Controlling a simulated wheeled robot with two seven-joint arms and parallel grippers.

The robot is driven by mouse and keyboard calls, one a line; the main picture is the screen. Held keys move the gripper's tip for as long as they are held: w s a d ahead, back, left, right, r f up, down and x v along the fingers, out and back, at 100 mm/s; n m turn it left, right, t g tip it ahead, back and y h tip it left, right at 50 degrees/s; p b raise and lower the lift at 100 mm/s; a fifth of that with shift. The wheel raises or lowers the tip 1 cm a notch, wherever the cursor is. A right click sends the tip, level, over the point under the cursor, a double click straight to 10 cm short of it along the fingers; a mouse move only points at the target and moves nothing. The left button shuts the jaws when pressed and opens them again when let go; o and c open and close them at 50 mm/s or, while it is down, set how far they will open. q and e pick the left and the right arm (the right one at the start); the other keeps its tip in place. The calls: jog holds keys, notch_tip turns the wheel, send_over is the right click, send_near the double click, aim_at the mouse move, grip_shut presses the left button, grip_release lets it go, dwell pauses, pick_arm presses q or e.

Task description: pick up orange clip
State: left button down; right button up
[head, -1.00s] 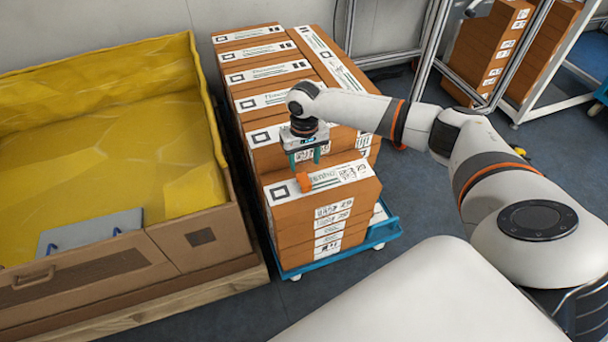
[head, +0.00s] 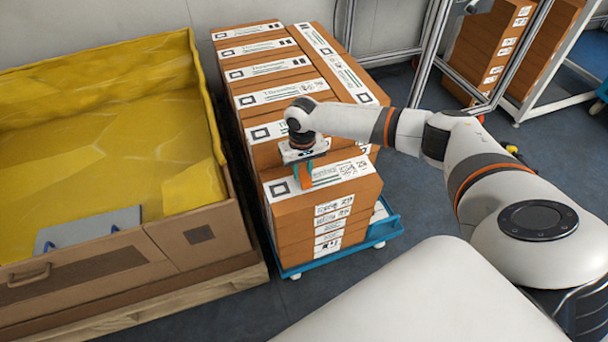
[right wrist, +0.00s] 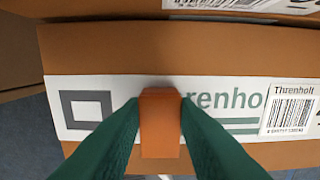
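The orange clip (right wrist: 160,122) is between the green fingers of my right gripper (right wrist: 160,108) in the right wrist view. The fingers press against its left and right sides, so the gripper appears shut on it. In the head view the clip (head: 306,178) is partly hidden by the fingers of my right gripper (head: 304,174). It is at the label of the front top carton (head: 300,212); I cannot tell whether it touches the carton. My left gripper is not in view.
More brown cartons (head: 268,70) stand behind, on a blue wheeled dolly (head: 350,252). A large bin with yellow lining (head: 110,140) stands to the left. Metal frames (head: 420,55) with boxes are at the back right.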

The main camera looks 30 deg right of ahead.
aim_at(302, 173)
jog(key=shift+c, duration=1.4)
